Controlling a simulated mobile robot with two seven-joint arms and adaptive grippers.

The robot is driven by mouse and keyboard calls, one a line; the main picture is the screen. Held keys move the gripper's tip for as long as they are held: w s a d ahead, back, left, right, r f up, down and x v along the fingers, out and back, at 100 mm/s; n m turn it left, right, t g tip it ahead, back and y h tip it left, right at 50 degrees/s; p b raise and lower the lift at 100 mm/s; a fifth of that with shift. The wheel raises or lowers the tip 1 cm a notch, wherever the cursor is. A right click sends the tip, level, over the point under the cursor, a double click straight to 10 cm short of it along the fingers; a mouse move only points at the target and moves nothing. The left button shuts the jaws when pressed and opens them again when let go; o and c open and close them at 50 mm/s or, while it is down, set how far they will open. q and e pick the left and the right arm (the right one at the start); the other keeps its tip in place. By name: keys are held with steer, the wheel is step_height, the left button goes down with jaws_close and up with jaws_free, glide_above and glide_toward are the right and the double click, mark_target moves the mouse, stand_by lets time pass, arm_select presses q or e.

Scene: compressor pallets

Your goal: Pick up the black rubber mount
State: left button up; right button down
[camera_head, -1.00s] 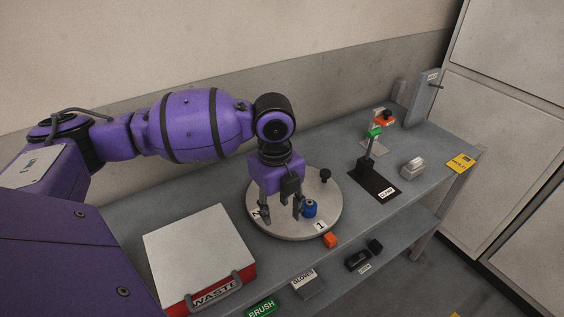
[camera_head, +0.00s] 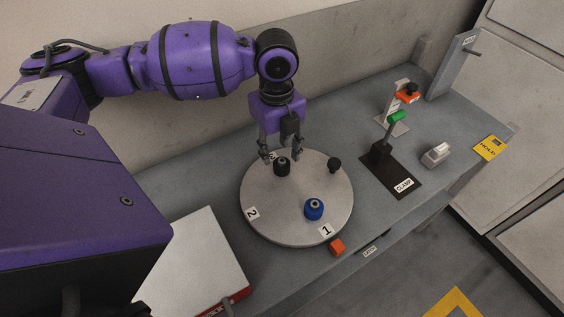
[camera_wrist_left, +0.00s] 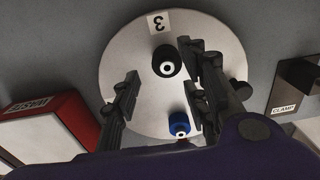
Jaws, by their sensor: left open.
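The black rubber mount (camera_head: 282,167) is a short dark cylinder with a pale centre. It stands on the round grey turntable (camera_head: 300,225), close to label 3. My left gripper (camera_head: 281,155) is open, pointing down beside and over the mount. In the left wrist view the mount (camera_wrist_left: 167,62) shows between the two open fingers (camera_wrist_left: 158,65), nearer the right finger. I cannot tell the gripper's exact height above the mount. A blue mount (camera_head: 314,208) stands near label 1; it also shows in the left wrist view (camera_wrist_left: 180,124). My right gripper is not in view.
A black knob (camera_head: 334,164) stands at the turntable's right edge. A clamp stand (camera_head: 385,160) is to the right, with a grey-white block (camera_head: 437,153) beyond it. The white-topped waste box (camera_head: 195,265) is at front left.

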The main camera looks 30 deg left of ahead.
mark_target(279, 165)
arm_select(q)
step_height(279, 165, down, 5)
steer(key=shift+s+d+f, duration=0.1)
steer(key=shift+d, duration=0.05)
jaws_close()
stand_by(0.4)
